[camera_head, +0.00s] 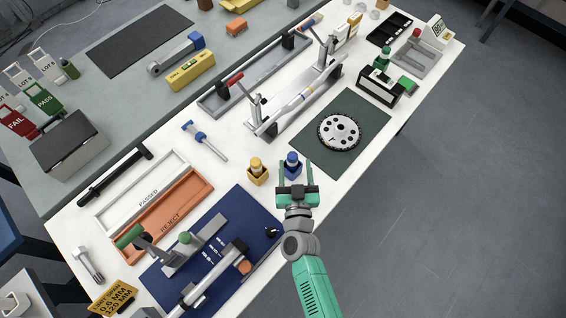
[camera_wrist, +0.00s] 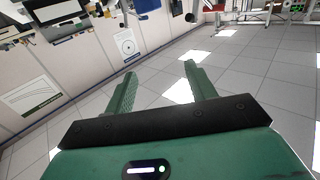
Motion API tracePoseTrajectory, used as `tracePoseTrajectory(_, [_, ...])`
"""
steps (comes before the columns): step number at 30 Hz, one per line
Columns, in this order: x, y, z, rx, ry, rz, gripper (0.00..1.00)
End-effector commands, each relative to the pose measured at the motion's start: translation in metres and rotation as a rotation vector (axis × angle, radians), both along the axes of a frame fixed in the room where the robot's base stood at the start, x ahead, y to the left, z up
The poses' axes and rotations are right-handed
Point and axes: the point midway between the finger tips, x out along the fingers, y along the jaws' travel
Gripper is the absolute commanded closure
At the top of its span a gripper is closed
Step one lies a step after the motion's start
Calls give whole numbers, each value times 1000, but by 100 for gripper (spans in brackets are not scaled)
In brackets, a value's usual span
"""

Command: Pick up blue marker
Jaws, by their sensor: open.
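A short, stout blue marker (camera_head: 292,160) stands upright in a dark blue square holder (camera_head: 292,173) on the white bench, in the head view. A yellow marker (camera_head: 256,164) stands in a like yellow holder just to its left. My gripper (camera_head: 298,166) is open with nothing in it; its fingers appear beside the blue marker in the picture, but I cannot tell the height or depth between them. In the wrist view my open gripper (camera_wrist: 158,80) shows both green fingers apart, with floor behind. I cannot make out the blue marker there.
A dark green mat (camera_head: 352,112) with a round perforated disc (camera_head: 339,131) lies to the right. A blue mat (camera_head: 160,282) with a clamp fixture is at lower left. An orange REJECT tray (camera_head: 168,208) lies left. The floor is clear beyond the bench edge.

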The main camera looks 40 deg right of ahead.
Motion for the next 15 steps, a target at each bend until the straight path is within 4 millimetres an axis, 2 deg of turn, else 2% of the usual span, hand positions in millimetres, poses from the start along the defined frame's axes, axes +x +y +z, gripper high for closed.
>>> tracePoseTrajectory(2, [1,0,-4,-1,-1,1,45])
tracePoseTrajectory(12, [2,0,-86,0,-1,3,45])
tracePoseTrajectory(15, [14,-10,-80,-1,-6,3,45])
